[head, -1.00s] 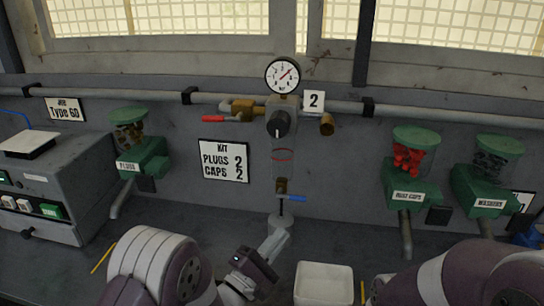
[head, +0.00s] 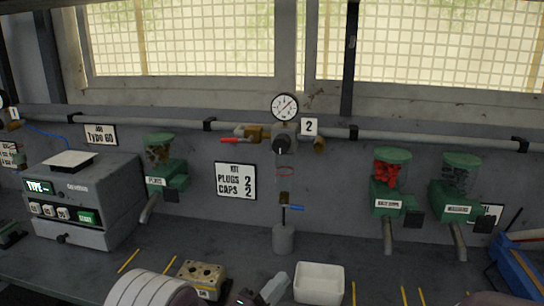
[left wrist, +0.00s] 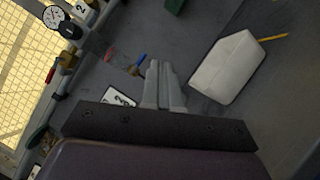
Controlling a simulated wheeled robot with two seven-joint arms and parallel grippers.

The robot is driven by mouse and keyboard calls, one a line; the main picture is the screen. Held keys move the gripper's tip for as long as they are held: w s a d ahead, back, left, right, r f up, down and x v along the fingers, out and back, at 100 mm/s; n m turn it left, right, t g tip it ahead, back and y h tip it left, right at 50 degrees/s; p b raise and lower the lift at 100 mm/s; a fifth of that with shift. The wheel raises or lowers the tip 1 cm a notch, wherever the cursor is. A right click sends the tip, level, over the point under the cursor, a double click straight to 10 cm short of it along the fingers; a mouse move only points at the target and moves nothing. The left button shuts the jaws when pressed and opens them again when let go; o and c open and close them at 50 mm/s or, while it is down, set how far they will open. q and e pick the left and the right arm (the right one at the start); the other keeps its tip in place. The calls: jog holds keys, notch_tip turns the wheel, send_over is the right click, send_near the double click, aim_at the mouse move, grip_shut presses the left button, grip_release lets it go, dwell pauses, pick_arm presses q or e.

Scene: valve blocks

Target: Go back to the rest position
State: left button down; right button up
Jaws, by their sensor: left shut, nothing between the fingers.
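My left gripper (head: 272,289) shows at the bottom middle of the head view, above the bench. It also shows in the left wrist view (left wrist: 158,66), where its two pale fingers are together with nothing between them. It is just left of the white tray (head: 319,284) and apart from it. The tray also shows in the left wrist view (left wrist: 226,70) and looks empty. My right gripper is not in view.
A brass-coloured valve block (head: 202,277) sits on the bench left of the gripper. A regulator with gauge (head: 285,107) and grey cup (head: 283,239) stands behind. Green dispensers (head: 392,185) hang on the wall. A grey test box (head: 82,198) stands left. Bench right of the tray is mostly clear.

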pick_arm(q)
jog(key=w+a+f+m+g+y, duration=0.1)
jog(key=w+a+f+m+y, duration=0.1)
jog(key=w+a+y, duration=0.15)
jog(key=s+a+m+g+y+p, duration=0.1)
jog(key=a+y, duration=0.1)
jog(key=a, duration=0.1)
jog(key=s+a+f+m+g+y+p, duration=0.1)
jog(key=a+m+g+y, duration=0.1)
jog(key=a, duration=0.1)
jog(key=s+a+f+m+g+y+p, duration=0.1)
jog(key=a+m+g+y, duration=0.1)
jog(key=shift+s+a+f+y, duration=0.2)
jog(key=shift+s+a+y, duration=0.05)
jog(key=shift+s+a, duration=0.15)
jog(key=s+a+m+g+y+p, duration=0.1)
jog(key=s+a+m+g, duration=0.2)
jog(key=s, duration=0.6)
jog(key=s+a+m+g+y+p, duration=0.1)
jog(key=s+a+m+g, duration=0.3)
jog(key=s, duration=0.5)
jog(key=shift+s+a+m+g+y, duration=0.2)
jog(key=shift+m+g+y, duration=0.25)
jog(key=shift+g, duration=0.55)
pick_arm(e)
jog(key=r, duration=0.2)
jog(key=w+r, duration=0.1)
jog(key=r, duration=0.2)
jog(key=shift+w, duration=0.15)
